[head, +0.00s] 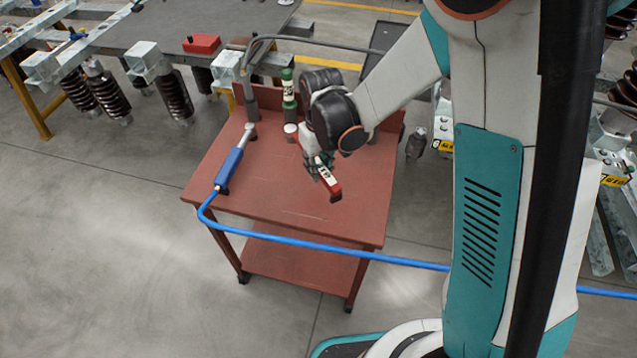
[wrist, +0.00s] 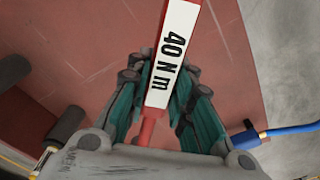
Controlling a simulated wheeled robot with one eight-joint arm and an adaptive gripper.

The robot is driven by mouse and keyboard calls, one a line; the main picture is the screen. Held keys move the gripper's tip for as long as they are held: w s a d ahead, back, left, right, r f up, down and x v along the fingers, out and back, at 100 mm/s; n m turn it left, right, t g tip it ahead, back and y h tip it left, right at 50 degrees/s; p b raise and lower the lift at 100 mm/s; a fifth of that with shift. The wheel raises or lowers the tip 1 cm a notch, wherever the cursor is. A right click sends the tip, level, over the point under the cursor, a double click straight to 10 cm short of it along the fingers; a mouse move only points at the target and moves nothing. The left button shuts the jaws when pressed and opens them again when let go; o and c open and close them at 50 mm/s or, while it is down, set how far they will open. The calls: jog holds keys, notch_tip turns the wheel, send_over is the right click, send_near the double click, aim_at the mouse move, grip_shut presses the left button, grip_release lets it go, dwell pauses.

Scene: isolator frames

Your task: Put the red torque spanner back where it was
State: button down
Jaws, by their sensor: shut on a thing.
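The red torque spanner (head: 334,188) is in my gripper (head: 321,166), above the top of the red trolley (head: 290,205). It slants down to the right in the head view, its end pointing to the trolley's front. In the wrist view the spanner (wrist: 180,18) runs up between the fingers of my gripper (wrist: 160,85), with a white label reading "40 N m" facing the camera. The fingers are closed on its sides. My wrist hides part of the spanner. I cannot tell whether it touches the trolley top.
A blue-handled tool (head: 230,169) with a blue hose (head: 325,245) lies along the trolley's left. A grey bench (head: 150,30) carrying a red box (head: 201,43) is behind. The trolley's front is clear.

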jog(key=shift+f+b, duration=0.85)
jog(key=shift+f, duration=2.05)
jog(key=shift+f, duration=0.1)
jog(key=c, duration=1.4)
grip_release()
jog(key=r+p, duration=0.2)
jog(key=r, duration=0.4)
jog(key=r+p, duration=0.2)
jog(key=r, duration=0.4)
jog(key=shift+s+d+r, duration=0.1)
jog(key=shift+s+d, duration=0.05)
jog(key=shift+s, duration=0.05)
jog(key=shift+r, duration=0.1)
